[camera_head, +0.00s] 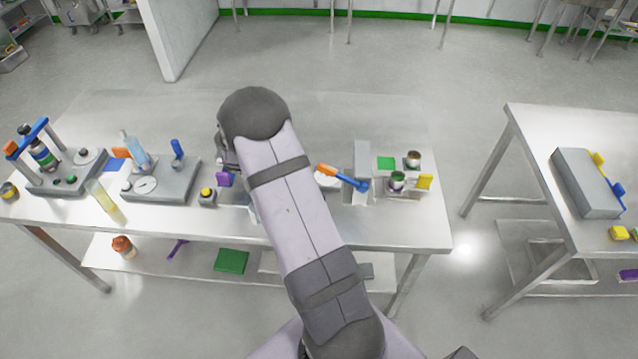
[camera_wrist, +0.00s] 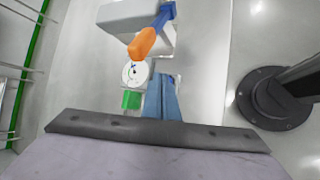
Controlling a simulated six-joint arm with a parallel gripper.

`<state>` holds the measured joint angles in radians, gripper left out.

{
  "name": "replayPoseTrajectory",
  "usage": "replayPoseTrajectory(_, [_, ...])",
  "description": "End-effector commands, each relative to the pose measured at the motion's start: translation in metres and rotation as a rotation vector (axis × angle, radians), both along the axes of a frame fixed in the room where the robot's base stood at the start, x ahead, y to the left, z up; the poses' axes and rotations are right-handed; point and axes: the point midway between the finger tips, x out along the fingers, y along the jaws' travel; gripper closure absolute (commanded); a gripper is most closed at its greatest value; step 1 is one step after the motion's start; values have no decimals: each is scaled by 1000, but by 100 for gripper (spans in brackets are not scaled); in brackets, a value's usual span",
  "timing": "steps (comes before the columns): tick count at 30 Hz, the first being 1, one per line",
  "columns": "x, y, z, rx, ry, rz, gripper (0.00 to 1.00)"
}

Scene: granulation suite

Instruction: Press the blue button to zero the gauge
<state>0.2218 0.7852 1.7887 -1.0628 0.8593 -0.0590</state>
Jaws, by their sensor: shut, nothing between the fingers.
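In the wrist view, my gripper (camera_wrist: 163,78) is shut and empty, its slim blue-grey fingers in the middle of the picture. A round white gauge dial (camera_wrist: 135,73) lies just left of the fingertips, with a green piece (camera_wrist: 131,99) below it. Part of the dial also shows in the head view (camera_head: 325,181), at the right edge of my arm. I cannot make out a blue button for certain; it may be hidden behind my fingers. In the head view my arm covers the gripper and part of the table there.
An orange-and-blue handle (camera_wrist: 148,39) stands close beyond the dial, by a grey box (camera_wrist: 128,17). In the head view, small cans (camera_head: 397,181) stand to the right.

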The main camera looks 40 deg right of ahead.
Motion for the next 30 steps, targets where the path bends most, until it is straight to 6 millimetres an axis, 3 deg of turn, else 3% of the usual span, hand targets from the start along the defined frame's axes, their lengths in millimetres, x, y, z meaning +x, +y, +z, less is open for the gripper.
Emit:
replayPoseTrajectory(1, [1,-7,12,-15,-1,-9,100])
replayPoseTrajectory(9, [5,-28,25,-69,-21,-38,100])
replayPoseTrajectory(30, [7,-37,29,-90,-33,-47,100])
